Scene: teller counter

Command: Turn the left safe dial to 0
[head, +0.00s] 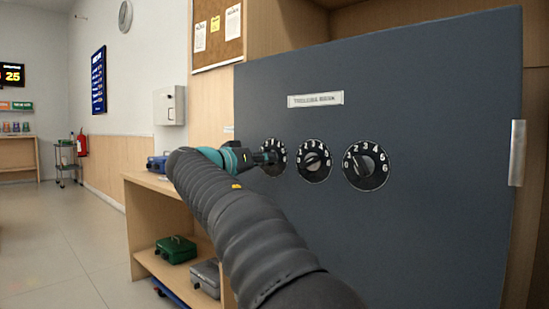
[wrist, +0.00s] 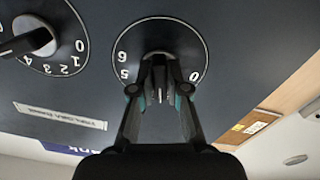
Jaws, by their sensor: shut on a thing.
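The left safe dial (head: 280,150) is a black round dial with white numbers, the leftmost of three on the dark safe door (head: 430,235). It also shows in the wrist view (wrist: 192,45). My gripper (head: 262,158) is at this dial, and in the wrist view its two fingers (wrist: 160,80) are shut on the dial's knob (wrist: 158,62). The knob's white mark points down in the wrist view, toward the door's label side. The 0, 5 and 6 show there; the fingers hide the other numbers, so I cannot read the setting.
The middle dial (head: 314,160) and right dial (head: 366,165) sit close by on the right. A label plate (head: 316,99) is above them, and a metal handle (head: 517,153) is at the door's right edge. A wooden shelf (head: 150,182) with cash boxes stands at left.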

